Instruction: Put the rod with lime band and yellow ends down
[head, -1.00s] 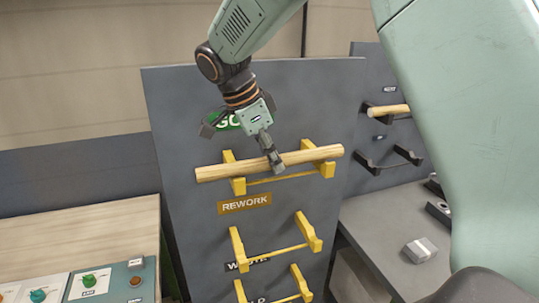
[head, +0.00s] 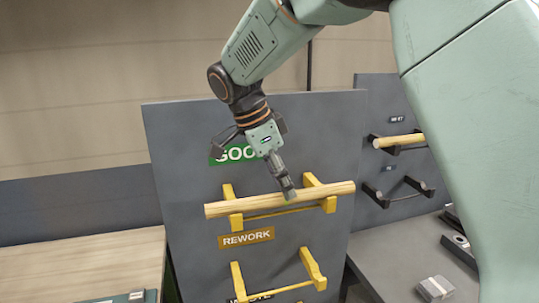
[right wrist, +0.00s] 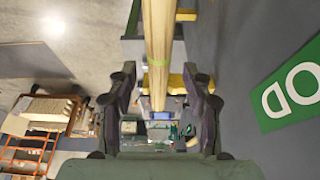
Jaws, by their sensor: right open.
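The rod (head: 240,207) is pale wood and lies level across the two yellow brackets (head: 313,185) of the top rack on a grey upright panel. My left gripper is out of view.
A green GOOD sign (head: 238,154) is above the rod and an orange REWORK sign (head: 246,238) below it. Lower yellow brackets (head: 312,268) look empty. A second panel at right holds another rod (head: 398,141) on black brackets. A wooden bench top (head: 80,262) is at left.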

